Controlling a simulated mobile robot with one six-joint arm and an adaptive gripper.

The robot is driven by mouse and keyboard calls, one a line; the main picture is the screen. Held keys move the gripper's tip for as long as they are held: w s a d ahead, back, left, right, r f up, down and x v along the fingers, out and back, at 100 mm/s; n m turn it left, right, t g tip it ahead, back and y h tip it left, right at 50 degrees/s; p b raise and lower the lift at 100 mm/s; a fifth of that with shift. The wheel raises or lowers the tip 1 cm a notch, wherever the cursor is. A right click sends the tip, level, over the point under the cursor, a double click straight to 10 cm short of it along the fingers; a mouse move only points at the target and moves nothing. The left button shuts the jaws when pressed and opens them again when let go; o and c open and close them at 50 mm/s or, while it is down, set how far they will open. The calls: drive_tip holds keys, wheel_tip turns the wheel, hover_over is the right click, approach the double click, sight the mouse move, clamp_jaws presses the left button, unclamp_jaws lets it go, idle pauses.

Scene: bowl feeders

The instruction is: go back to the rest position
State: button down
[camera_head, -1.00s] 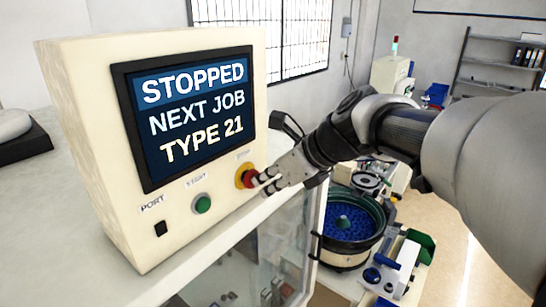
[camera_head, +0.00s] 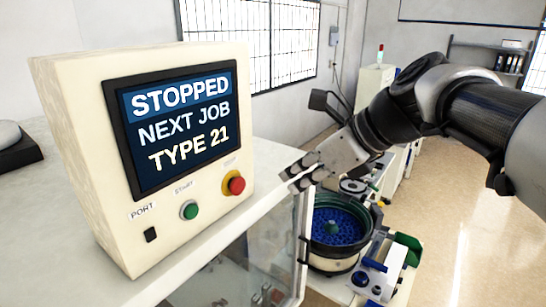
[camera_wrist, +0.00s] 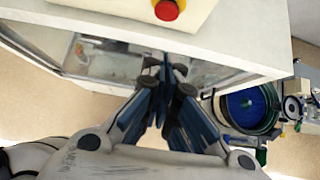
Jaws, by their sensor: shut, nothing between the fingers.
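My gripper (camera_head: 297,174) is shut and empty in the head view, to the right of the control box (camera_head: 85,150) and apart from it. Its closed fingers (camera_wrist: 167,75) also show in the wrist view, in front of the cabinet edge. The box's screen (camera_head: 182,122) reads STOPPED, NEXT JOB, TYPE 21. The red stop button (camera_head: 236,185) on its yellow base is in clear view, and it also shows at the top of the wrist view (camera_wrist: 167,9). The green start button (camera_head: 189,210) is left of it.
The white cabinet top (camera_head: 270,160) lies under the box, with a glass front below. A bowl feeder with blue parts (camera_head: 340,228) stands right of the cabinet, below my gripper. Open floor (camera_head: 450,240) lies to the right.

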drive_tip(key=s+d+f+n+h+b, duration=0.2)
drive_tip(key=s+f+n+b, duration=0.5)
drive_tip(key=f, duration=0.6)
drive_tip(key=s+d+f+n+h+b, duration=0.2)
drive_tip(key=s+f+n+b, duration=0.6)
drive_tip(key=f, duration=0.5)
drive_tip(key=s+d+f+n+g+h+b, duration=0.1)
drive_tip(key=s+d+f+n+h+b, duration=0.2)
drive_tip(key=s+f+n+b, duration=0.4)
wheel_tip(320, 180, down, 7)
drive_tip(key=d+n+b, duration=0.1)
drive_tip(key=n, duration=0.2)
drive_tip(key=shift+s+d+n, duration=0.3)
